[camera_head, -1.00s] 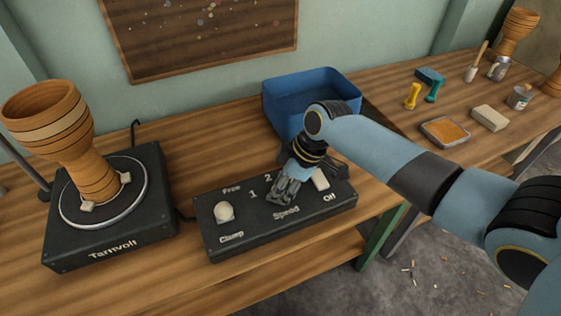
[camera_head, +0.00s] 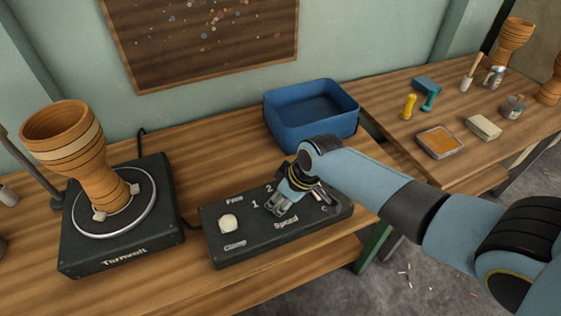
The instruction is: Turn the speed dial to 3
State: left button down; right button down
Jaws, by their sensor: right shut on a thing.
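The black control box (camera_head: 245,248) lies on the bench, marked Free, Clamp, 1, 2 and Speed. My right gripper (camera_head: 278,208) comes down onto it from the right, above the word Speed. It is shut on the speed dial, which its fingers hide almost fully. The figure 3 and the dial's pointer are hidden, so I cannot tell the setting. A pale clamp knob (camera_head: 228,223) sits at the box's left, apart from the gripper. My left gripper is out of view.
A turntable (camera_head: 125,240) labelled Tarnvolt bears a wooden goblet drum (camera_head: 80,150) to the left. A blue bin (camera_head: 315,130) stands behind the box. An orange-filled tray (camera_head: 440,143) and small tools lie at the right. Bench in front of the bin is partly clear.

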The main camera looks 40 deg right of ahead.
jog(key=c, duration=1)
grip_release()
jog(key=shift+o, duration=0.2)
jog(key=v, duration=1.2)
